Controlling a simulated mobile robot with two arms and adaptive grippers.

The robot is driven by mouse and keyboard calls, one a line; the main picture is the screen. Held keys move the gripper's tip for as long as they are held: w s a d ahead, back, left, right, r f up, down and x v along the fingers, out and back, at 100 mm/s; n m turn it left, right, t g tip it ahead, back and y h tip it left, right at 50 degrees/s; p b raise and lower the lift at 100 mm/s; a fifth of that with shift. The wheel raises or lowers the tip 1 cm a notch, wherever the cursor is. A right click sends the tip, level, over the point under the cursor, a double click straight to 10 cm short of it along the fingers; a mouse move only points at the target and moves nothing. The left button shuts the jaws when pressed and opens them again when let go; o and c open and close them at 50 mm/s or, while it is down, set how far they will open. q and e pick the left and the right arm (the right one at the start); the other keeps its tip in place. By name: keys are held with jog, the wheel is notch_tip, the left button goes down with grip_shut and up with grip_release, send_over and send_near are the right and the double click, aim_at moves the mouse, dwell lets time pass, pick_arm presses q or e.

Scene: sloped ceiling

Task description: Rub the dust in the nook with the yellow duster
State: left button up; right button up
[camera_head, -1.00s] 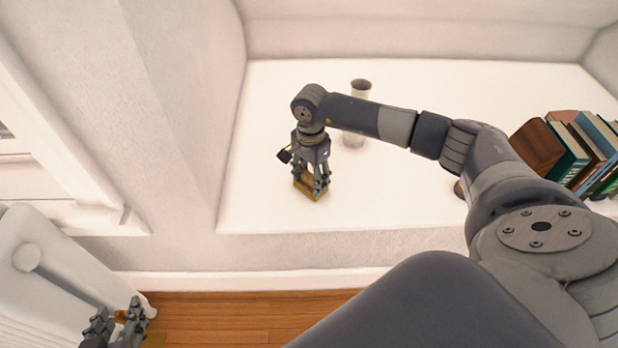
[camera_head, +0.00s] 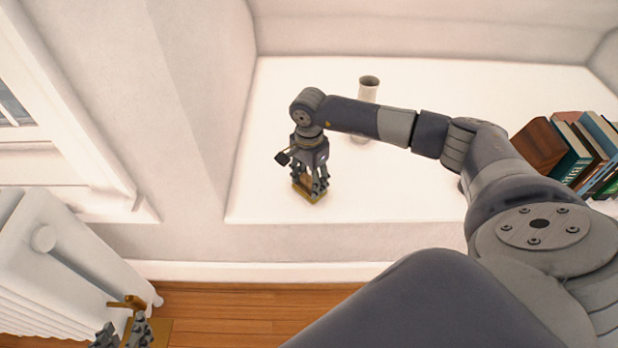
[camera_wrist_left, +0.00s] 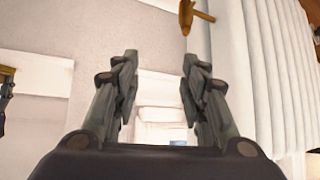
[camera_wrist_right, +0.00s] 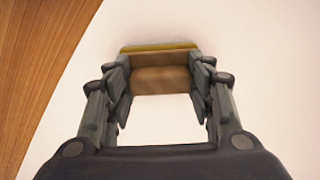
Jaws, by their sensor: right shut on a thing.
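My right gripper (camera_head: 310,190) is shut on the yellow duster (camera_head: 308,198), which has a brown block-like grip and a yellow base. The duster is at the front left part of the nook's white floor (camera_head: 400,200), on it or just over it; I cannot tell which. The right wrist view shows the duster's brown grip (camera_wrist_right: 160,80) between the fingers. I cannot make out dust on the white surface; the duster and gripper hide what lies beneath. My left gripper (camera_wrist_left: 160,65) is open and empty, low by the radiator and outside the nook.
A grey-white vase (camera_head: 368,90) stands in the nook behind my right arm. Several books (camera_head: 585,150) stand at the nook's right. A white radiator (camera_head: 45,260) with a brass valve (camera_head: 130,303) is at the lower left, beside my left gripper. The nook's left wall (camera_head: 205,90) rises near the duster.

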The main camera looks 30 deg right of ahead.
jog(key=shift+w+d+r, duration=0.1)
jog(key=shift+r, duration=0.65)
jog(key=shift+r+p, duration=0.75)
jog(key=shift+r, duration=0.15)
jog(key=shift+r+p, duration=1.05)
jog(key=shift+r, duration=0.25)
jog(key=shift+r+p, duration=0.75)
jog(key=shift+r, duration=0.35)
pick_arm(q)
jog(key=s+a+f+g, duration=0.1)
jog(key=s+f+g, duration=0.2)
jog(key=s, duration=0.2)
jog(key=s+a+f+g+y, duration=0.1)
jog(key=s+a+f+g, duration=0.1)
jog(key=s, duration=0.3)
jog(key=shift+s+f+n+g, duration=0.3)
jog(key=shift+s+f+g, duration=0.05)
jog(key=shift+f+g, duration=0.05)
